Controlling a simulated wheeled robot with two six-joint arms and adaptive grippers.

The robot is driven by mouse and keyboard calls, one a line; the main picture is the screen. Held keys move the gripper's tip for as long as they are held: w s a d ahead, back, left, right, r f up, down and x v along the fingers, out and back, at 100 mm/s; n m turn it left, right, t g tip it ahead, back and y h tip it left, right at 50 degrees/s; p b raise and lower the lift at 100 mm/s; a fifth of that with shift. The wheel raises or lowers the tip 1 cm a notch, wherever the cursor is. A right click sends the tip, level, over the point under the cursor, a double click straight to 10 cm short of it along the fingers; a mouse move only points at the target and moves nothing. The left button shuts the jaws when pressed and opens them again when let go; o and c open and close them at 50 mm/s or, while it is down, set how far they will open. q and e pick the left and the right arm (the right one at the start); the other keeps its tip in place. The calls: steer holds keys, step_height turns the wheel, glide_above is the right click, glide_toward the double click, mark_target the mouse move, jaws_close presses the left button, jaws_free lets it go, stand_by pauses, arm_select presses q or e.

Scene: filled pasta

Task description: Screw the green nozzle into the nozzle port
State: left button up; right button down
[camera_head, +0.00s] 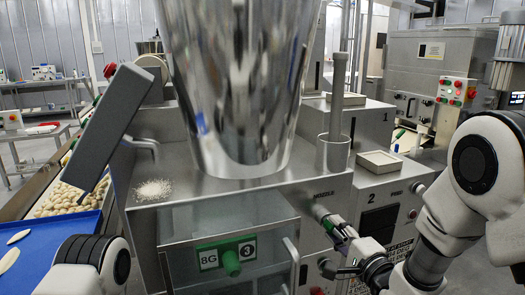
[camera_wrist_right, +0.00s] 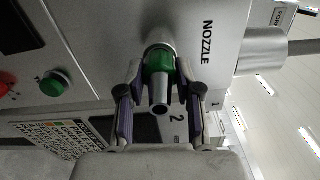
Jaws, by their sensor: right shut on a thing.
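The green nozzle (camera_wrist_right: 161,72) shows in the right wrist view, a green collar with a grey metal tube pointing toward the camera. It sits at the mouth of the round metal nozzle port (camera_wrist_right: 157,46), beside the printed word NOZZLE. How deep its thread sits is hidden. My right gripper (camera_wrist_right: 159,84) is shut on the green nozzle, one finger at each side. In the head view my right gripper (camera_head: 343,232) is at the port (camera_head: 321,211) on the machine's front, with a bit of green between the fingers. My left arm shows at lower left; its gripper is not seen.
A large metal hopper (camera_head: 236,90) stands on the steel machine top (camera_head: 210,188). Below it is a clear-fronted drawer with a green 8G label (camera_head: 226,253). A metal cup (camera_head: 333,152) and a shallow tray (camera_head: 379,162) stand right. A blue tray (camera_head: 62,240) lies left.

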steer(key=m+p, duration=0.2)
steer(key=m, duration=0.1)
steer(key=m+p, duration=0.2)
steer(key=m, duration=0.1)
steer(key=m+p, duration=0.1)
steer(key=m, duration=0.2)
steer(key=shift+r+p, duration=0.35)
steer(key=shift+p, duration=0.05)
steer(key=shift+f+m, duration=0.15)
steer(key=shift+m, duration=0.45)
steer(key=shift+f, duration=0.15)
steer(key=shift+r+m+p, duration=0.3)
steer(key=shift+m+p, duration=0.7)
steer(key=shift+m, duration=0.1)
steer(key=shift+f+m, duration=0.2)
steer(key=shift+m, duration=0.2)
steer(key=shift+f, duration=0.15)
steer(key=c, duration=0.7)
jaws_free()
